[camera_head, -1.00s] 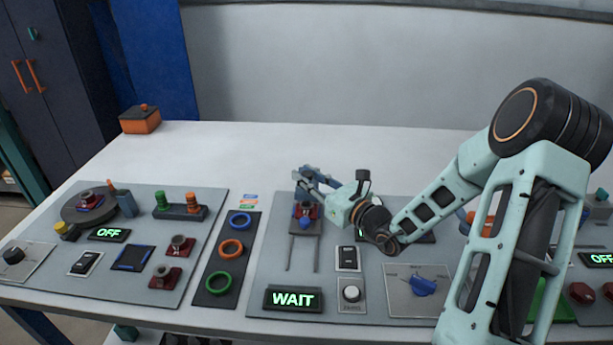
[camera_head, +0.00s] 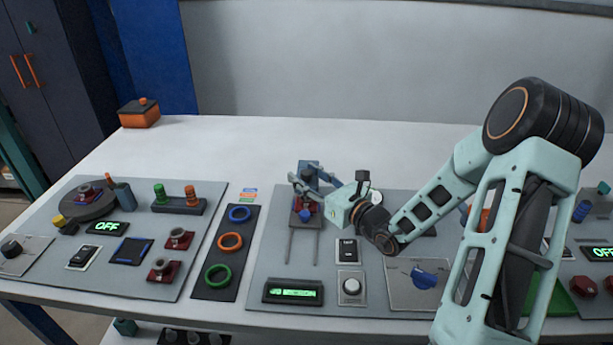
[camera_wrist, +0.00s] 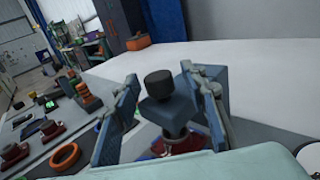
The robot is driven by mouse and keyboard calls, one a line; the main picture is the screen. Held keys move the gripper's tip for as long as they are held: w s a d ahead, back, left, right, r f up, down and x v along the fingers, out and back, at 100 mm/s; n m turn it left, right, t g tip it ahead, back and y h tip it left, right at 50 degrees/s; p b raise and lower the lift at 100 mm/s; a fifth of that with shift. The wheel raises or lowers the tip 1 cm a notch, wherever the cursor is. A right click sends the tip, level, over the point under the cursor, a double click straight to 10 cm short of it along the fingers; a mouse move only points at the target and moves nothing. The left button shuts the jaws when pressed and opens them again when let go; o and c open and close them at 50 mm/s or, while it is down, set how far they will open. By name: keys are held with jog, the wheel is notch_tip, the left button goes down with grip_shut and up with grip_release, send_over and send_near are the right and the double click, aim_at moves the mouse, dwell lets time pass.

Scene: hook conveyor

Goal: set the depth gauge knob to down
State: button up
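My gripper (camera_head: 315,183) is at the far end of the middle panel, with its two blue finger pads spread apart. In the wrist view, a dark block with a round black cap (camera_wrist: 159,84) stands between the pads, on a red base (camera_wrist: 180,145). I cannot tell whether either pad touches it. A blue pointer dial (camera_head: 424,279) is on a grey plate at the right. No label readably marks the depth gauge knob.
A display (camera_head: 293,292), a rocker switch (camera_head: 347,251) and a white round knob (camera_head: 351,286) are nearer the front of this panel. Coloured rings (camera_head: 230,243) lie on a dark strip to the left.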

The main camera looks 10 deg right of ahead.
jog(key=shift+s+d, duration=0.1)
jog(key=v, duration=1.1)
jog(key=shift+s+d, duration=0.15)
jog(key=shift+s, duration=0.25)
